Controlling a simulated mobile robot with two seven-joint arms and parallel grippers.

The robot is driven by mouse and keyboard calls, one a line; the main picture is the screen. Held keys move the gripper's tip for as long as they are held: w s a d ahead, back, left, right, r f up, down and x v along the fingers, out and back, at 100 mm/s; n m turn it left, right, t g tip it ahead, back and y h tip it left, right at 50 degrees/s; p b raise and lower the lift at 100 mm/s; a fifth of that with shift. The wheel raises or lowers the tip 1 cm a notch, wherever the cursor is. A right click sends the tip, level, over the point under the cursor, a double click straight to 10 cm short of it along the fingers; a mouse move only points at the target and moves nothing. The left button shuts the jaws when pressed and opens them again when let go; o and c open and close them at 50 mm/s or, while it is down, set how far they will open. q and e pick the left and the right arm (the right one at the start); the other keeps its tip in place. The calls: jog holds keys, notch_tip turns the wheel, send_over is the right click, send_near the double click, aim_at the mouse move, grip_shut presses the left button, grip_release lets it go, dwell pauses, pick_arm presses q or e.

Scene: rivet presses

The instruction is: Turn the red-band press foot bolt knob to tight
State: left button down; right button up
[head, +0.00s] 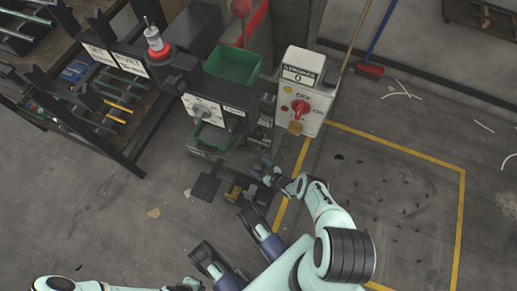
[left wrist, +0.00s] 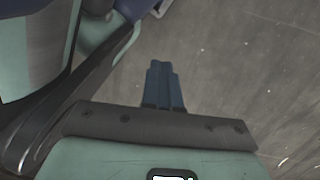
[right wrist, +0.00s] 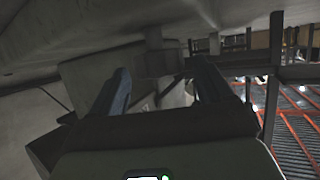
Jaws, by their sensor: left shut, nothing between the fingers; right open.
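The press with a red band (head: 158,52) around its top cylinder stands at the upper middle of the head view. I cannot make out the foot bolt knob for certain; small brass-coloured parts (head: 235,192) show low near the floor in front of the press. My right gripper (head: 262,170) is low beside the press base, open and empty. In the right wrist view its two fingers (right wrist: 160,90) are apart, facing grey machine surfaces. My left gripper (left wrist: 163,85) is shut and empty, over bare floor, away from the press.
A white control box (head: 300,92) with a red rotary switch stands right of the press. A green bin (head: 233,66) sits behind the dial plate. Racks (head: 110,90) stand at the left.

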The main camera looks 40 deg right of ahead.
jog(key=shift+w+f, duration=0.15)
jog(key=shift+w, duration=0.25)
pick_arm(q)
jog(key=shift+s+f, duration=0.2)
jog(key=shift+s, duration=0.35)
pick_arm(e)
jog(key=c, duration=1)
jog(key=shift+a+m+h+p, duration=0.2)
jog(key=shift+m+h+p, duration=0.15)
jog(key=shift+m+h, duration=0.75)
jog(key=shift+c, duration=0.2)
jog(key=shift+w+a+m+h, duration=0.1)
jog(key=shift+m+h, duration=0.6)
jog(key=shift+h, duration=0.3)
pick_arm(q)
jog(key=shift+w+d+r, duration=0.1)
jog(key=shift+w+r, duration=0.15)
jog(key=shift+w, duration=0.3)
jog(key=shift+w+r, duration=0.2)
jog(key=shift+w, duration=0.35)
pick_arm(e)
jog(key=shift+m+g+h, duration=0.3)
jog(key=shift+m+h, duration=0.3)
jog(key=shift+h, duration=0.1)
